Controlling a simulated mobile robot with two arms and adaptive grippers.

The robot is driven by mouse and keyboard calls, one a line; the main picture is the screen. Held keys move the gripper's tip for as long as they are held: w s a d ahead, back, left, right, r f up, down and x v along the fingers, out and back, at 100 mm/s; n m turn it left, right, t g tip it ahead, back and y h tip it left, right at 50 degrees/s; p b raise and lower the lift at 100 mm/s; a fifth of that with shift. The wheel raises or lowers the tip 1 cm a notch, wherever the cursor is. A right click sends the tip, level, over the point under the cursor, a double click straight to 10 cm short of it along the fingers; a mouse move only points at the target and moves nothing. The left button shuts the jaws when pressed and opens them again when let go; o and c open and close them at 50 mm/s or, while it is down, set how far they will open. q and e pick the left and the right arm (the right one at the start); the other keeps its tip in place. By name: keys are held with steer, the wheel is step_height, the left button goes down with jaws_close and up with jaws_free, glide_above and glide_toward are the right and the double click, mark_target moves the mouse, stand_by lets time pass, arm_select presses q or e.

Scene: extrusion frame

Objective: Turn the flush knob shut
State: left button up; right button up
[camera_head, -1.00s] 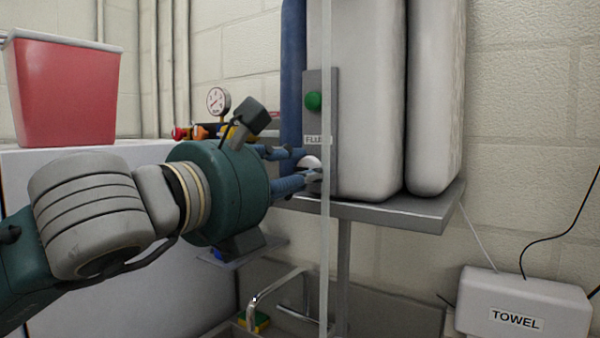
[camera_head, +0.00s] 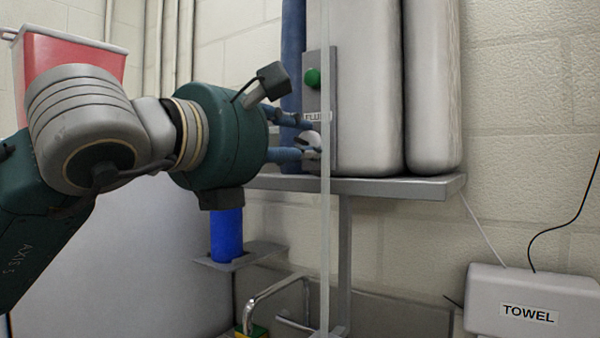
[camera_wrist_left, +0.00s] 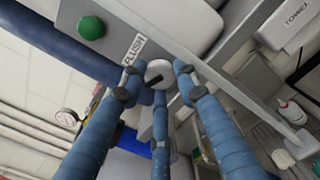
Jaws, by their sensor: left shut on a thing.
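The flush knob (camera_head: 308,139) is a pale round knob with a dark mark on its face. It sits on a grey panel (camera_head: 320,95) just below the FLUSH label (camera_head: 317,117). My left gripper (camera_head: 312,140) is shut on the knob, its blue fingers around it and hiding part of it. In the left wrist view the knob (camera_wrist_left: 158,72) shows between the fingertips, with the FLUSH label (camera_wrist_left: 133,50) beside it. A green button (camera_head: 313,78) is above the label. My right gripper is not in view.
White tanks (camera_head: 365,90) stand on a metal shelf (camera_head: 400,187) behind the panel. A thin clear upright edge (camera_head: 325,230) passes in front. A blue cylinder (camera_head: 227,235) stands on a small bracket below my gripper. A towel box (camera_head: 530,305) and tap (camera_head: 275,290) are lower down.

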arm_select(q)
steer(key=m, duration=0.1)
steer(key=f+m+b, duration=0.1)
steer(key=m, duration=0.1)
steer(key=m+b, duration=0.1)
steer(key=m, duration=0.2)
steer(key=shift+w+r+m+b, duration=0.1)
steer(key=shift+r+m+b, duration=0.05)
steer(key=shift+m+b, duration=0.2)
steer(key=shift+r+m+b, duration=0.15)
steer(key=shift+m+b, duration=0.15)
steer(key=shift+m, duration=2.85)
steer(key=o, duration=1.1)
steer(key=shift+r, duration=0.1)
steer(key=shift+c, duration=0.2)
steer(key=shift+o, duration=0.4)
steer(key=shift+a, duration=0.15)
steer(key=shift+r, duration=0.1)
